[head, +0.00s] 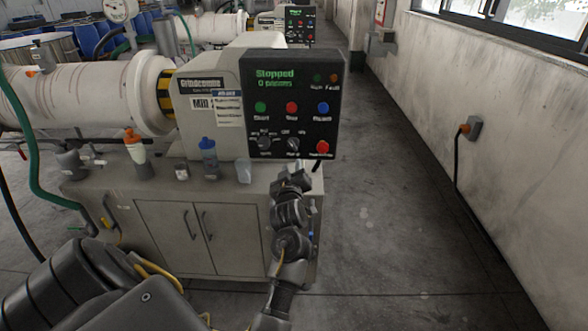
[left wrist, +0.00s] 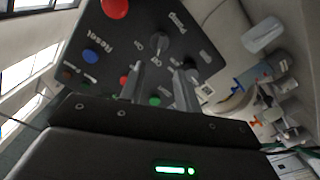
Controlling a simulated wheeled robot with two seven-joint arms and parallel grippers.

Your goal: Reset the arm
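My left gripper (head: 291,182) is in front of the mill's cabinet, just below the black control panel (head: 334,88). In the left wrist view its two fingers (left wrist: 160,84) are apart with nothing between them, pointing toward the panel. The panel has a green button (head: 260,107), a red button (head: 292,107) and a blue button (head: 323,108) marked Reset in the left wrist view (left wrist: 90,56). Below are two knobs (head: 265,143) (head: 293,144) and a larger red button (head: 322,147). The screen (head: 275,78) reads Stopped in green. My right gripper is not seen.
The floor (head: 390,200) at right is clear up to the wall.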

